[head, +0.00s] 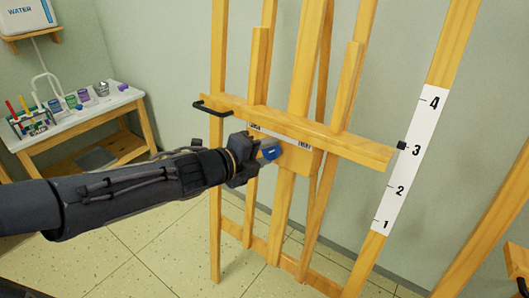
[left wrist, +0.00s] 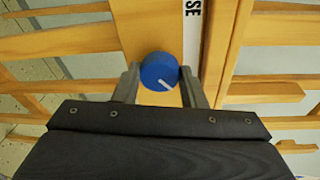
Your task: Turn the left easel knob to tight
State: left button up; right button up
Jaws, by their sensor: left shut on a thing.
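The wooden easel (head: 345,143) stands in front of me. Its blue round knob (head: 270,154) sits on the wooden block below the crossbar, partly hidden by my gripper in the head view. My left gripper (head: 259,151) comes in from the left and is shut on the knob. In the left wrist view the knob (left wrist: 154,66) sits between the two fingers of the gripper (left wrist: 160,70), and its white pointer line slants to the lower right. A white label (left wrist: 192,22) reading "SE" shows above right of it. My right gripper is not seen.
A black handle (head: 212,109) sticks out at the crossbar's left end. A numbered white scale (head: 408,165) runs along the right leg, with a black knob (head: 402,145) near 3. A side table (head: 80,118) with paint jars stands at the left. Tiled floor is open below my arm.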

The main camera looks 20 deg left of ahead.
pick_arm(q)
jog(key=shift+m, duration=0.8)
jog(key=shift+d, duration=0.1)
jog(key=o, duration=1)
jog(key=p+v, duration=0.4)
jog(key=v, duration=0.4)
jog(key=shift+r, duration=0.1)
